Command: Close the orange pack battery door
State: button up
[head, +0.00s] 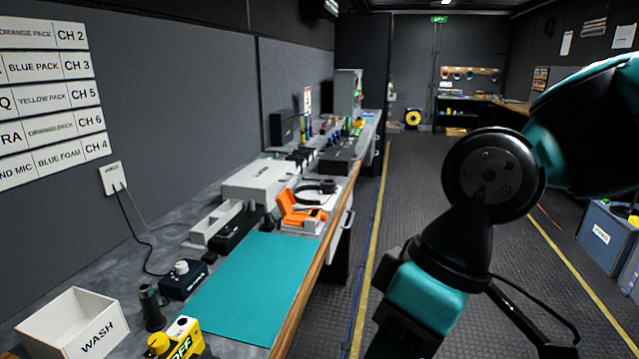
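The orange pack (301,211) is on the workbench, just beyond the far edge of the teal mat. An orange flap on it appears raised and tilted, so its door looks open. Its details are too small to read, and I cannot tell whether a battery is inside. My arm stands at the right over the aisle, apart from the bench and the pack. It bends down out of the bottom of the picture, and my gripper's fingertips do not show.
The teal mat (252,286) is clear. Headphones (318,190) lie behind the pack, beside a white box (260,180). A white WASH bin (82,325), a small dark box with a knob (183,280) and a yellow device (176,342) stand nearer. The aisle floor (395,195) is open.

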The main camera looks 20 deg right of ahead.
aim_at(285, 201)
jog(key=i, duration=1.1)
jog(key=u, duration=0.8)
